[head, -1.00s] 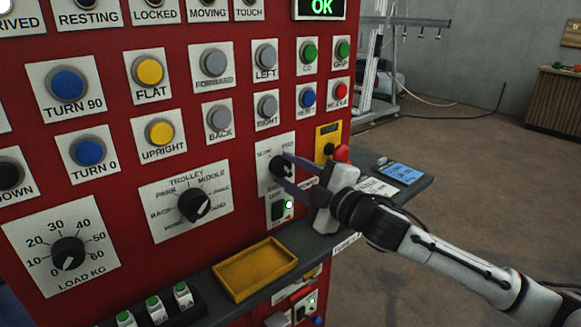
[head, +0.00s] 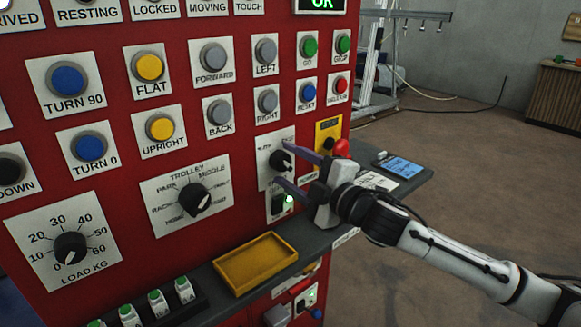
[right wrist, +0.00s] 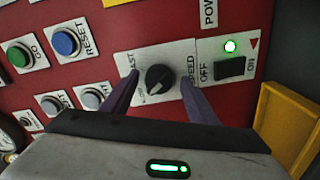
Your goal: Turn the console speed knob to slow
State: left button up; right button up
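The black speed knob (head: 281,160) sits on a white plate on the red console, left of the yellow stop plate. In the right wrist view the knob (right wrist: 160,77) lies between my two purple fingers, with a visible gap on each side. The plate is marked FAST and SLOW, partly covered by the fingers. The knob's pointer seems to face the SLOW side, but its mark is too small to be sure. My right gripper (head: 280,164) is open, one fingertip above the knob and one below it. My left gripper is out of view.
A power switch (head: 281,205) with a green light sits just below the knob. A red stop button (head: 341,148) is close to the right of the upper finger. A grey shelf (head: 350,222) with a yellow tray (head: 257,264) juts out below.

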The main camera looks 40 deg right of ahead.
jog(key=s, duration=1)
jog(key=shift+s+d, duration=0.15)
jog(key=shift+d, duration=0.25)
dwell(0.4)
jog(key=s+a+f+m+g+h, duration=0.1)
jog(key=s+f+m+g, duration=0.25)
jog(key=f, duration=0.85)
jog(key=s+a+f+m+g+h, duration=0.1)
jog(key=s+f+m+g, duration=0.2)
jog(key=f, duration=0.9)
jog(key=s+a+f+m+g+y, duration=0.1)
jog(key=s+a+f+m, duration=0.2)
jog(key=s+a+f, duration=0.2)
jog(key=s+a+f+m+g+y, duration=0.2)
jog(key=s+a+f, duration=0.3)
jog(key=a+f, duration=0.5)
jog(key=a+m, duration=0.1)
jog(key=a, duration=0.3)
jog(key=shift+s+p, duration=0.3)
